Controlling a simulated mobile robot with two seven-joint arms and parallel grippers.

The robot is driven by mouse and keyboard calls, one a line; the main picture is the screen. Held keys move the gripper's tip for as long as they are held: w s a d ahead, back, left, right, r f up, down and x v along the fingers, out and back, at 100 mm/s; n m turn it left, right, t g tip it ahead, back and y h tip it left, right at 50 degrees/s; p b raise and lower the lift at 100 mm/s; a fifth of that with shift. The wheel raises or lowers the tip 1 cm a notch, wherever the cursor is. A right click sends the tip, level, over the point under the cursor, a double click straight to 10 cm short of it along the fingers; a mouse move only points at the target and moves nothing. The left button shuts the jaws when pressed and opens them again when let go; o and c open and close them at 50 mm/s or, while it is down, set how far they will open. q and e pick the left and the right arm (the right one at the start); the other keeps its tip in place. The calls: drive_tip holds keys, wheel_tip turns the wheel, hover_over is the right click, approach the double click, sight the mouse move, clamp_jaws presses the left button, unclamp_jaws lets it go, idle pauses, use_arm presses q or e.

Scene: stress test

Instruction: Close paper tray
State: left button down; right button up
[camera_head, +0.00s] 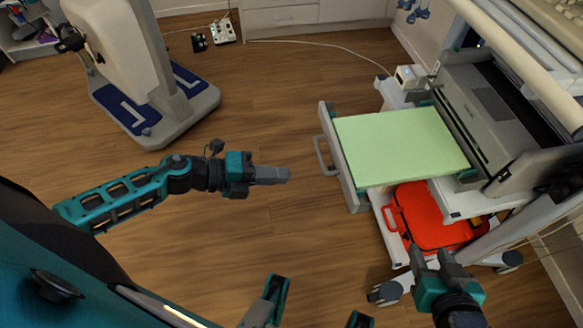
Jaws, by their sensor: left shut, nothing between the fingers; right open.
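The paper tray (352,170) is pulled out to the left from the grey printer unit (490,100). A light green sheet or stack of paper (400,145) lies in it. The tray's front panel has a grey handle (321,156) facing left. My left gripper (288,176) is shut and empty, a short way left of the handle and apart from it in the picture. My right gripper (431,254) is open at the lower right, in front of the cart and below the tray in the picture. Nothing shows between its fingers.
A red case (430,215) sits on the cart's lower shelf under the tray. The cart has caster wheels (385,292). A white machine on a grey base (165,115) stands at the upper left. Wooden floor (265,110) is clear left of the tray.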

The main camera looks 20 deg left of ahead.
sight(343, 173)
use_arm(q)
drive_tip(key=x, duration=0.4)
drive_tip(key=r+x, duration=0.1)
drive_tip(key=x, duration=0.2)
drive_tip(key=b+x, duration=0.1)
drive_tip(key=x, duration=0.3)
drive_tip(key=shift+w+d, duration=0.35)
drive_tip(key=shift+d, duration=0.1)
use_arm(e)
drive_tip(key=shift+s+f, duration=0.1)
drive_tip(key=shift+f, duration=0.6)
use_arm(q)
drive_tip(key=shift+w, duration=0.1)
use_arm(e)
drive_tip(key=shift+d, duration=0.1)
